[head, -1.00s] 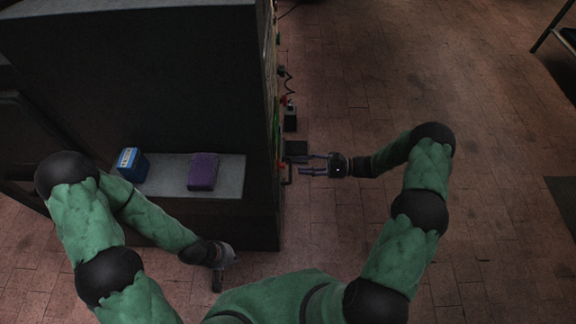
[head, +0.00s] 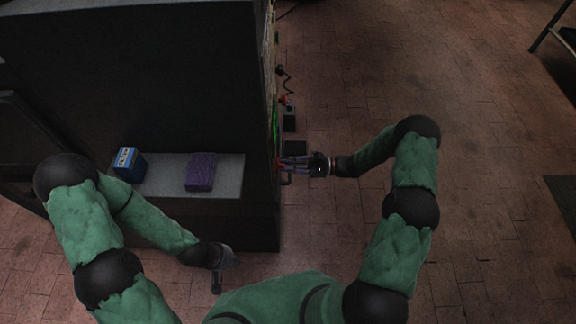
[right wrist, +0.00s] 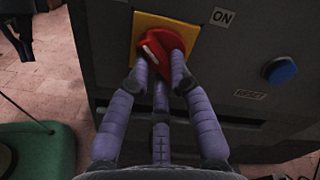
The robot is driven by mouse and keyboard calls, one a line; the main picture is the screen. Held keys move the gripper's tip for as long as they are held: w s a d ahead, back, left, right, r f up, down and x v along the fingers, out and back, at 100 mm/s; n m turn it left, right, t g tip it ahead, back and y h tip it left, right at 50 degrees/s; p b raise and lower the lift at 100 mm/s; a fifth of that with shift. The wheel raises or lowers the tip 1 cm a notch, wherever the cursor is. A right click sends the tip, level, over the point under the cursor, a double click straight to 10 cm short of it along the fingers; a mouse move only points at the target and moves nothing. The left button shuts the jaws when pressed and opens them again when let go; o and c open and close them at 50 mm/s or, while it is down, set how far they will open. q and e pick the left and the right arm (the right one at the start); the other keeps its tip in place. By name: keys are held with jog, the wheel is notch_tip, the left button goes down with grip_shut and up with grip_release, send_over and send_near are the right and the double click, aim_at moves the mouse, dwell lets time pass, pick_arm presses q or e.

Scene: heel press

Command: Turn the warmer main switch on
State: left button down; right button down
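The warmer main switch is a red rotary knob (right wrist: 160,44) on a yellow plate (right wrist: 190,32), with an "ON" label (right wrist: 222,16) to its upper right in the right wrist view. A pale mark on the knob points to the upper left. My right gripper (right wrist: 158,70) has its purple fingers at the knob, on both sides of its lower part; contact is hard to judge. In the head view my right gripper (head: 290,165) is at the machine's right face, hiding most of the red switch (head: 278,165). My left gripper (head: 217,280) hangs low in front of the machine; its fingers are unclear.
A blue button (right wrist: 281,71) with a "RESET" label is right of the switch. The dark machine (head: 150,60) has a ledge (head: 228,172) holding a blue box (head: 130,164) and a purple block (head: 201,172).

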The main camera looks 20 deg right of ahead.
jog(key=shift+m, duration=0.4)
jog(key=m+p, duration=0.1)
jog(key=m, duration=0.4)
jog(key=m+p, duration=0.1)
jog(key=m, duration=0.5)
jog(key=m+p, duration=0.2)
jog(key=m, duration=0.4)
jog(key=shift+s+r, duration=0.3)
jog(key=shift+s, duration=0.05)
dwell(0.4)
jog(key=c, duration=1.1)
grip_release()
